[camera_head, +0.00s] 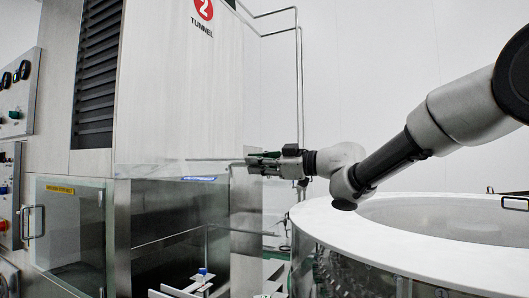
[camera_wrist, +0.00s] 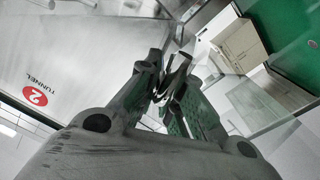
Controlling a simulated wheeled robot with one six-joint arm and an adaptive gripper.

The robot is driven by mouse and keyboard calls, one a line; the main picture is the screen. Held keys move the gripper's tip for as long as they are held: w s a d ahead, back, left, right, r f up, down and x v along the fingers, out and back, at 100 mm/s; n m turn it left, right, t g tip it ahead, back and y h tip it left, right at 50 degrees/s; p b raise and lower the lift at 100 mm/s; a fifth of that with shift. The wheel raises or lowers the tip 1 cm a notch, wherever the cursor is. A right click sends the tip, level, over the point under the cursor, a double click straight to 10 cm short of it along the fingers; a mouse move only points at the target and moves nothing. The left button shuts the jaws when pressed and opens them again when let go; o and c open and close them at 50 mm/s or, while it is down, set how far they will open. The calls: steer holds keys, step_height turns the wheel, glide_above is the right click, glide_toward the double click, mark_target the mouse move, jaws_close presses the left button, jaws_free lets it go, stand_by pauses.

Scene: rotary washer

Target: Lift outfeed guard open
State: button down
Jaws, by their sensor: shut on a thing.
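The outfeed guard's thin metal handle bar (camera_head: 212,160) runs across the tunnel housing above the dark outfeed opening. A pale, see-through panel edge shows around and below it, and its full outline is hard to make out. My gripper (camera_head: 252,161) reaches in from the right and is shut at the bar's right end. In the wrist view my gripper (camera_wrist: 174,82) has its fingers closed around a shiny metal bar (camera_wrist: 180,66). The fingers hide part of the bar.
The tunnel housing (camera_head: 185,90) fills the left, with a windowed door (camera_head: 72,240) and control panels (camera_head: 18,95). A blue-capped item (camera_head: 203,271) stands low in the opening. A large round white-rimmed table (camera_head: 400,250) is at the right, below my arm.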

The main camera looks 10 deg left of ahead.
mark_target(280, 181)
steer(key=shift+s+a+f, duration=0.25)
steer(key=shift+s+f, duration=0.45)
steer(key=shift+f, duration=0.15)
steer(key=c, duration=1.6)
jaws_free()
steer(key=shift+c, duration=0.2)
steer(key=shift+o, duration=0.2)
steer(key=shift+s+d+f, duration=0.1)
steer(key=shift+d, duration=0.35)
steer(key=shift+o, duration=0.6)
steer(key=shift+s+d, duration=0.25)
steer(key=shift+s, duration=0.05)
steer(key=v, duration=0.2)
steer(key=w+v, duration=0.1)
steer(key=v, duration=0.2)
steer(key=shift+d, duration=0.4)
steer(key=v, duration=0.2)
steer(key=s+v, duration=0.1)
steer(key=v, duration=0.2)
steer(key=shift+s, duration=0.1)
